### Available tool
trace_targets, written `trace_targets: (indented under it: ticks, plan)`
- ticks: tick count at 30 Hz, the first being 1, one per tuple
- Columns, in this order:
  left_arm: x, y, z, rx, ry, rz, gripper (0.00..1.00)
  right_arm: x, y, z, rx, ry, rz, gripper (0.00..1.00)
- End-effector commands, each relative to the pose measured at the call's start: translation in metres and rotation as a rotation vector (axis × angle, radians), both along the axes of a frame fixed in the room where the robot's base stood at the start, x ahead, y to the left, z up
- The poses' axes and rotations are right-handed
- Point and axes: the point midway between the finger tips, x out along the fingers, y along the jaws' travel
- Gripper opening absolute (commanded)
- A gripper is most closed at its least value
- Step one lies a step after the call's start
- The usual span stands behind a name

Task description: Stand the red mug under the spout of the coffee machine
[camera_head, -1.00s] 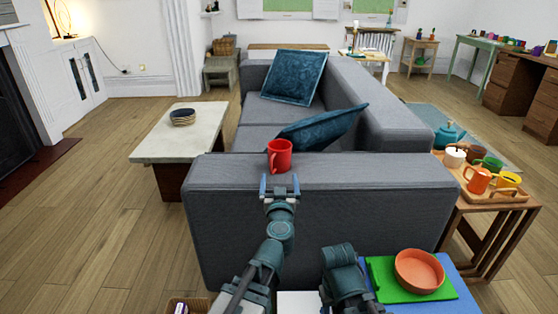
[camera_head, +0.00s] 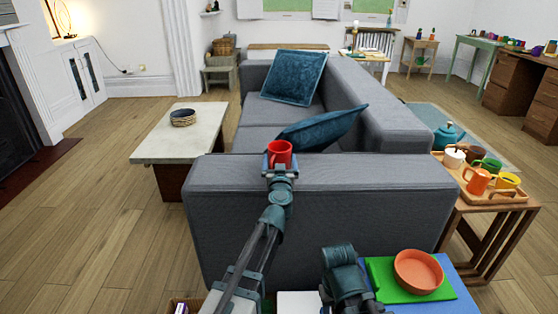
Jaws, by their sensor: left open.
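The red mug (camera_head: 280,156) stands upright on the near arm of the grey sofa (camera_head: 340,178), its handle toward the left. My left gripper (camera_head: 281,167) is open and right at the mug, its fingers to the left and right of the mug's lower part. I cannot tell whether the fingers touch it. Part of my right arm shows at the bottom centre, but its gripper does not show. I see no coffee machine or spout in this view.
A wooden tray (camera_head: 498,198) with several mugs stands on a side table at the right. An orange bowl (camera_head: 418,271) sits on a green board (camera_head: 383,280) at the lower right. A low table (camera_head: 160,147) is left of the sofa; the floor at left is clear.

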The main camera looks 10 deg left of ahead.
Motion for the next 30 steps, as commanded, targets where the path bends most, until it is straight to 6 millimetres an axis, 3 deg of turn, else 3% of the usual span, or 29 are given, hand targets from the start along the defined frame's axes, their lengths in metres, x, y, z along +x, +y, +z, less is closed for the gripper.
trace_targets:
  ticks: [1,4,11,14,27,30]
  plan:
    - [0.013,0.002,0.001,0.0,0.0,0.001,1.0,0.0,0.0,0.001,0.0,0.0,0.0,0.5]
    - [0.023,0.004,0.001,0.0,0.0,0.001,1.0,0.0,0.0,0.001,0.0,0.0,0.0,0.5]
    - [0.024,0.005,0.001,0.0,0.0,0.0,1.0,0.0,0.0,0.001,0.0,0.0,0.0,0.5]
    - [0.024,0.005,0.001,0.0,0.0,0.0,0.86,0.0,0.0,0.001,0.0,0.0,0.0,0.5]
    - [0.023,0.005,0.001,0.0,0.0,0.0,0.06,0.0,0.0,0.001,0.0,0.0,0.0,0.5]
    - [0.023,0.005,0.001,0.0,0.0,0.0,0.06,0.0,0.0,0.001,0.0,0.0,0.0,0.5]
